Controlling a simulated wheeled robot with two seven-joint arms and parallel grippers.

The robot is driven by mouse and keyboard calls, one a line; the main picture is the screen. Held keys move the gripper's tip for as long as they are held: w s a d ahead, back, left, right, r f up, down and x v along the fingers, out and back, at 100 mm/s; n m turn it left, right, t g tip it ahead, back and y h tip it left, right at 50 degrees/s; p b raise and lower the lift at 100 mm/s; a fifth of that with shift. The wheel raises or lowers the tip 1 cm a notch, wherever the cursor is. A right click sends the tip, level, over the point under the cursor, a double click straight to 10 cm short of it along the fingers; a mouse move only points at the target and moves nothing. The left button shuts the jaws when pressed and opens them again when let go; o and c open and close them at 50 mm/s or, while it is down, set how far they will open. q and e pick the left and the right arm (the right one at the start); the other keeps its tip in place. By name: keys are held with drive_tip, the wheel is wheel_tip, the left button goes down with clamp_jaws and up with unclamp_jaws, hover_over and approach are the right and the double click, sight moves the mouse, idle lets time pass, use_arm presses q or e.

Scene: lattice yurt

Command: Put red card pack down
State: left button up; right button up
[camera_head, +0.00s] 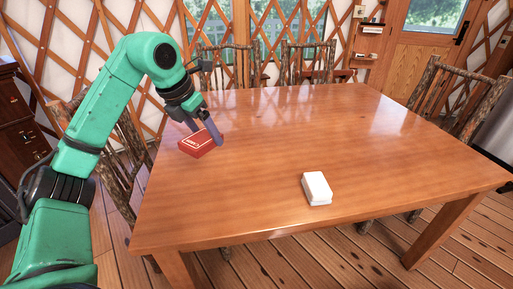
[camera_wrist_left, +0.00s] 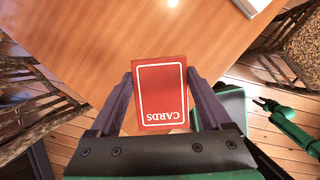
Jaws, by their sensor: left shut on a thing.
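The red card pack (camera_head: 197,144) is at the left edge area of the wooden table (camera_head: 300,130) in the head view. My left gripper (camera_head: 204,130) is shut on it, with one finger on each side. In the left wrist view the red card pack (camera_wrist_left: 160,95) shows its face with a white border and the word CARDS, between the two fingers of my left gripper (camera_wrist_left: 160,103). I cannot tell whether the pack touches the tabletop. My right gripper is not in the head view.
A white card pack or box (camera_head: 317,187) lies near the front edge of the table. The rest of the tabletop is clear. Rustic wooden chairs (camera_head: 228,66) stand around the table. A dark chest of drawers (camera_head: 18,125) is at the far left.

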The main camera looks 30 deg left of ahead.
use_arm(q)
drive_tip(key=b, duration=0.6)
hover_over(219, 195)
drive_tip(key=s, duration=0.1)
wheel_tip(219, 195, down, 12)
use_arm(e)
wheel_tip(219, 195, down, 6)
use_arm(q)
drive_tip(key=f, duration=0.2)
drive_tip(key=f+b, duration=0.1)
drive_tip(key=f, duration=0.2)
drive_tip(key=f+b, duration=0.1)
drive_tip(key=f, duration=0.2)
drive_tip(key=shift+s+a, duration=0.2)
drive_tip(key=shift+s, duration=0.05)
drive_tip(key=shift+r, duration=0.1)
drive_tip(key=o, duration=1.2)
drive_tip(key=shift+o, duration=0.2)
drive_tip(key=v, duration=1.2)
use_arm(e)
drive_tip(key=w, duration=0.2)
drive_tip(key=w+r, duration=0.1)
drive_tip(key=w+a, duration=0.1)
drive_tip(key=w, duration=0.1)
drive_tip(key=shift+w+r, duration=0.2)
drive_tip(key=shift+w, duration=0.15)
